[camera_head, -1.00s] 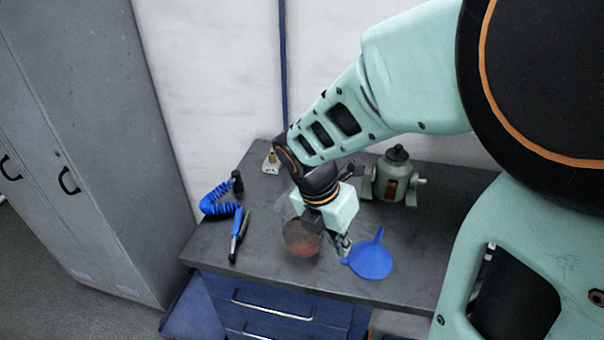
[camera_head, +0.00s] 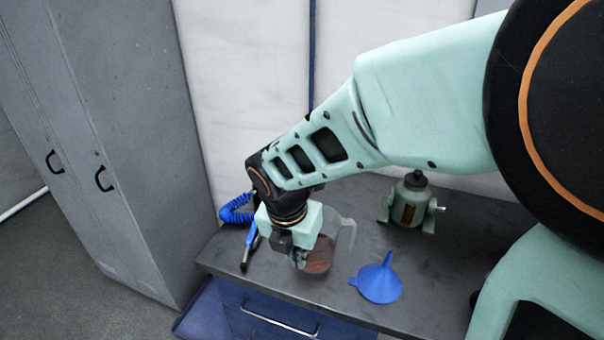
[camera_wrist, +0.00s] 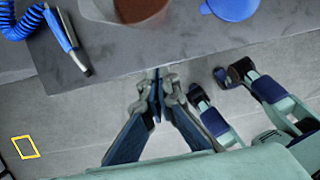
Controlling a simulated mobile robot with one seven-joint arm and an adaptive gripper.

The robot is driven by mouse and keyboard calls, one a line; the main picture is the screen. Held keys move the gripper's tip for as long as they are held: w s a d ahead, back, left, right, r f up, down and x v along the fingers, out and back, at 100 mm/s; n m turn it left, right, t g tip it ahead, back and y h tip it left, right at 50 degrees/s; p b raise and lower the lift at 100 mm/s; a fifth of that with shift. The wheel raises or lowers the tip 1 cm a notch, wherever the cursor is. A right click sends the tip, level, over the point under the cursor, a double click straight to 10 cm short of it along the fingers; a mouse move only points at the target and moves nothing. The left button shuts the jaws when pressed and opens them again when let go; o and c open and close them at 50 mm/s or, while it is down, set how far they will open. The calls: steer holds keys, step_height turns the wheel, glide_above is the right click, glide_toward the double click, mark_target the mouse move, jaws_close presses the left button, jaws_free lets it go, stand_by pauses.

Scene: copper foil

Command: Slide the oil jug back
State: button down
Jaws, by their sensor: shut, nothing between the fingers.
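The oil jug (camera_head: 320,257) is a clear container with reddish-brown oil low inside and a clear handle at its right. It stands on the dark bench top (camera_head: 350,238), near the front edge. Its near end shows at the top of the wrist view (camera_wrist: 140,10). My gripper (camera_head: 298,262) is at the front left of the jug and hides part of it. In the wrist view my gripper (camera_wrist: 157,78) is shut and empty, its tips near the bench's front edge, with a visible gap to the jug. I cannot tell its height exactly.
A blue funnel (camera_head: 379,284) lies right of the jug. A green and black device (camera_head: 410,203) stands behind it. A blue coiled hose with a nozzle (camera_head: 248,243) lies at the left. Blue drawers (camera_head: 265,312) are below, grey lockers (camera_head: 130,140) left. Clear bench lies behind the jug.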

steer(key=b+x, duration=0.6)
steer(key=shift+w+f, duration=0.1)
steer(key=shift+f, duration=0.3)
steer(key=shift+w+d+r, duration=0.1)
steer(key=shift+w+d, duration=0.15)
steer(key=shift+w, duration=0.35)
steer(key=shift+w+d+r, duration=0.15)
steer(key=shift+w+d, duration=0.05)
steer(key=shift+w, duration=0.4)
steer(key=shift+w+d+r, duration=0.1)
steer(key=shift+w+d, duration=0.15)
steer(key=shift+w, duration=0.4)
steer(key=shift+w, duration=0.1)
steer(key=w+d+p, duration=0.3)
steer(key=w+p, duration=0.2)
steer(key=w, duration=0.3)
steer(key=w+d+p, duration=0.3)
steer(key=w+p, duration=0.2)
steer(key=w, duration=0.4)
steer(key=shift+w+d, duration=0.25)
steer(key=shift+w, duration=0.05)
